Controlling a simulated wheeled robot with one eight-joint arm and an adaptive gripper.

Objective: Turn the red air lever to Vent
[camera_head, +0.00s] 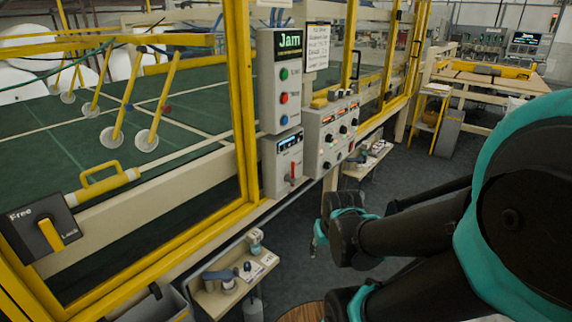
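A small red lever (292,180) sticks out low on the front of a grey box (270,178) with a small lit display, on the yellow frame's post. Its handle looks about upright in the picture. The lettering around it is too small to read, so I cannot tell which mark it points to. My dark and teal arm fills the right side. What seems to be my gripper (320,232) shows only in part at the arm's left end, below and right of the lever and apart from it. Its fingers are not clear.
Above the lever is a panel (266,88) reading Jam with green, red and blue buttons. A knob console (314,150) stands close at right. A Free/Lock handle (50,236) is at lower left. Small shelves (208,294) jut out below. Grey floor lies open beyond my arm.

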